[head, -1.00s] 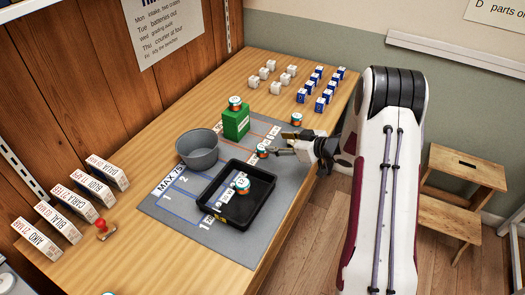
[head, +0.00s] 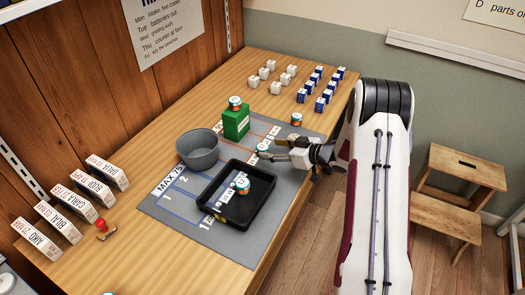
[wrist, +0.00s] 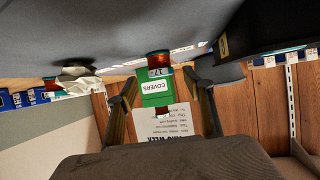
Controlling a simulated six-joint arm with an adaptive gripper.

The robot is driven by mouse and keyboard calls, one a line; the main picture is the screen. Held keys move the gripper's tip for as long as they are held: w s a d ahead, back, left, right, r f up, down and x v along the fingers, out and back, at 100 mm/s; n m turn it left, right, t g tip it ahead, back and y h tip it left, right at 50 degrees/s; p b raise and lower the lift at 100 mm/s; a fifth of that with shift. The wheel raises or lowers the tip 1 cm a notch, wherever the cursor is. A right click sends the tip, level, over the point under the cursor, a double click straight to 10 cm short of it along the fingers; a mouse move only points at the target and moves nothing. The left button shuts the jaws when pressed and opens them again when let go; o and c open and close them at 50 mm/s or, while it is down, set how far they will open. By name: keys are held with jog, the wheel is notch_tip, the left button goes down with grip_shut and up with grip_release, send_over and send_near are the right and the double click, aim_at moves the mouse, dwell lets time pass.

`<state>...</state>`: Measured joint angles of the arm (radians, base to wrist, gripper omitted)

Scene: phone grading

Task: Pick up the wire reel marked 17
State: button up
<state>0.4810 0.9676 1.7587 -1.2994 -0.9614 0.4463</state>
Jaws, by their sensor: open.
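The wire reel marked 17 (wrist: 158,65) is orange-red and teal with a white label. In the wrist view, which is upside down, it is between my two fingers and beyond their tips, in front of the green COVERS box (wrist: 152,92). In the head view a reel (head: 262,147) sits on the grey mat just left of my gripper (head: 271,156); its label is too small to read there. My gripper is open and empty, low over the mat, with its fingers (wrist: 158,88) spread on both sides of the reel in the wrist view.
Other reels sit on the green box (head: 235,102), at the mat's back right (head: 297,119) and in the black tray (head: 225,216). A grey bowl (head: 198,152) stands left. White and blue small boxes (head: 320,88) are at the back. The front left mat is clear.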

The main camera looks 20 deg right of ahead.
aim_at(267, 149)
jog(key=shift+w+a+f, duration=0.1)
jog(key=shift+w, duration=0.05)
jog(key=shift+x, duration=2.55)
jog(key=shift+f, duration=0.1)
jog(key=c, duration=1.1)
